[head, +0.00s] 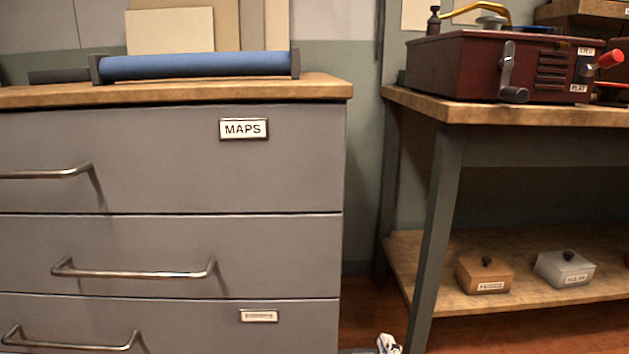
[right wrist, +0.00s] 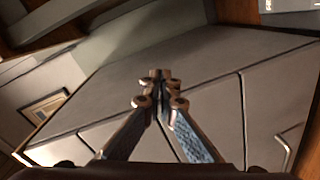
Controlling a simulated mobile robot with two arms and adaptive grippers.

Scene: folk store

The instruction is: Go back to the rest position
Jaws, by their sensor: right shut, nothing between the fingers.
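In the head view only a small white and dark part of my right gripper (head: 388,344) shows at the bottom edge, low in front of the gap between the drawer cabinet and the bench. In the right wrist view my right gripper (right wrist: 157,88) has its fingertips together, with nothing between them. The grey drawer fronts (right wrist: 200,90) lie beyond it, tilted in that view. My left gripper is not in view.
The grey cabinet (head: 170,255) with a MAPS label and bar handles stands at left, a blue roller (head: 195,65) on top. A bench (head: 440,200) at right bears a dark red box (head: 460,65). Two small lidded boxes, brown (head: 484,275) and grey (head: 563,269), sit on its lower shelf.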

